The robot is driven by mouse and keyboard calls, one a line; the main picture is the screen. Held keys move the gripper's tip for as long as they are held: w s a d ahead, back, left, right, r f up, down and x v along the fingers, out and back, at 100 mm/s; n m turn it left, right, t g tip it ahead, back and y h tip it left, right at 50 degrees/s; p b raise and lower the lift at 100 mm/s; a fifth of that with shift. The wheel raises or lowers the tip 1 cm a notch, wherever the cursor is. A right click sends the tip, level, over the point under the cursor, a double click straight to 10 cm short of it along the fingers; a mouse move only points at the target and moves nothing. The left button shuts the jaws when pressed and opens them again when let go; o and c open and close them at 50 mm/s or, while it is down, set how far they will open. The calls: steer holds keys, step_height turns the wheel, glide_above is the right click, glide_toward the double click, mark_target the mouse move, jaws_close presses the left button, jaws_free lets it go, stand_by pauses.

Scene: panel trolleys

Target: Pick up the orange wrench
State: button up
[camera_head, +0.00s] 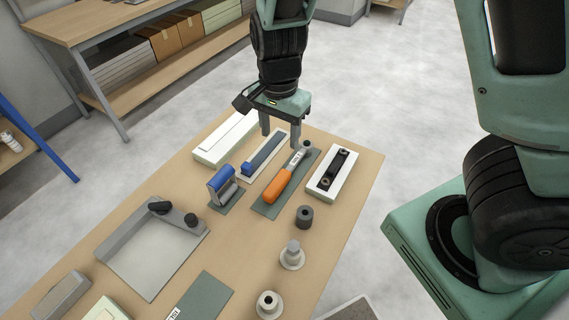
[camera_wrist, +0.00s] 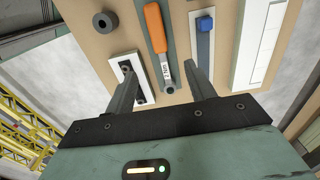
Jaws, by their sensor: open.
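The orange wrench (camera_head: 281,180) lies on a grey-green mat (camera_head: 272,205) on the wooden table, with its orange handle toward the front and its grey head farther back. It also shows in the wrist view (camera_wrist: 156,30), where a white label sits on its shaft. My gripper (camera_head: 281,140) is open and empty above the far end of the wrench. In the wrist view my gripper (camera_wrist: 162,72) has its two fingers on either side of the wrench's head end, apart from it. I cannot tell the exact height of the fingertips above the mat.
A black handle on a white plate (camera_head: 320,187) lies right of the wrench. A blue-handled tool (camera_head: 265,155) and a blue-and-grey block tool (camera_head: 222,186) lie left. A black cylinder (camera_head: 304,217) and metal round parts (camera_head: 292,258) stand nearer. A shelf bench (camera_head: 75,22) stands behind.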

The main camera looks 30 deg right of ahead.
mark_target(283, 174)
step_height(283, 174, down, 11)
steer(key=shift+f+b, duration=0.2)
steer(key=shift+b, duration=0.45)
steer(key=shift+w+d+f, duration=0.1)
steer(key=shift+d+f, duration=0.1)
steer(key=shift+f, duration=1.15)
steer(key=shift+w+d+f, duration=0.1)
steer(key=shift+d+f, duration=0.1)
steer(key=shift+f, duration=1.1)
steer(key=shift+c, duration=0.3)
jaws_close()
